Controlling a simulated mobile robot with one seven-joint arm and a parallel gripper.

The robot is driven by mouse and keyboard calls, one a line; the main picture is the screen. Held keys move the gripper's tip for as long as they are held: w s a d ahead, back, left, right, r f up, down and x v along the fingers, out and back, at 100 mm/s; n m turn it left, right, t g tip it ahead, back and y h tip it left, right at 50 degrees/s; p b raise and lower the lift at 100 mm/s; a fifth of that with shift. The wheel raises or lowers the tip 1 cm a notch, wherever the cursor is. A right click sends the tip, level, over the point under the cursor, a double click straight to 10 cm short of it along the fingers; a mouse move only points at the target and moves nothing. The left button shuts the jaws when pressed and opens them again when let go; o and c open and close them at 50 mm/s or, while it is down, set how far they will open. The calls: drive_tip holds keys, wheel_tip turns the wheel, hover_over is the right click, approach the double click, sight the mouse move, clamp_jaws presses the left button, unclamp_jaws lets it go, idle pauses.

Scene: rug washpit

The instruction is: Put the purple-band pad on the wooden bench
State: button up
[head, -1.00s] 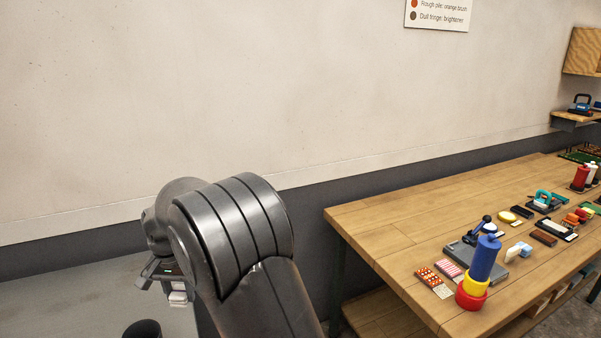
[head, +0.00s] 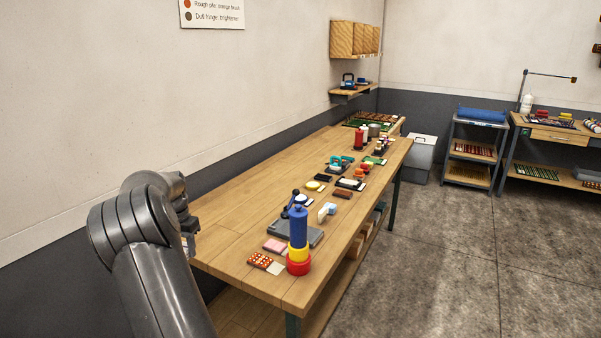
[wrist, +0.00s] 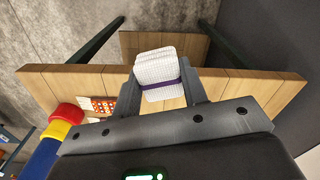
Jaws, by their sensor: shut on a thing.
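In the wrist view my gripper (wrist: 160,92) is shut on the purple-band pad (wrist: 158,68), a white textured pad with a purple band around it. The wooden bench (wrist: 232,84) shows behind and below the pad in that view. In the head view the bench (head: 225,225) runs from the near middle to the far wall. My gripper (head: 189,240) is at the bench's near left end, mostly hidden by my own arm. The pad is hard to make out in the head view. I cannot tell whether it touches the bench.
A red, yellow and blue stacked object (head: 298,240) stands near the bench's front corner. Beside it lie an orange dotted card (head: 260,260), a pink pad (head: 275,246) and a grey plate device (head: 308,233). More tools fill the far half. The bench's near left top is clear.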

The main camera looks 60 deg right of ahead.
drive_tip(key=s+d+m, duration=0.2)
drive_tip(key=s+d, duration=0.5)
drive_tip(key=d, duration=0.3)
drive_tip(key=s+d+m, duration=0.1)
drive_tip(key=s+d, duration=0.5)
drive_tip(key=d, duration=0.3)
hover_over(229, 257)
wheel_tip(229, 257, down, 6)
drive_tip(key=shift+d+f, duration=0.1)
drive_tip(key=shift+f, duration=0.1)
drive_tip(key=shift+w+f, duration=0.1)
drive_tip(key=shift+f, duration=1.95)
drive_tip(key=shift+f, duration=0.15)
drive_tip(key=o, duration=0.9)
drive_tip(key=shift+o, duration=0.2)
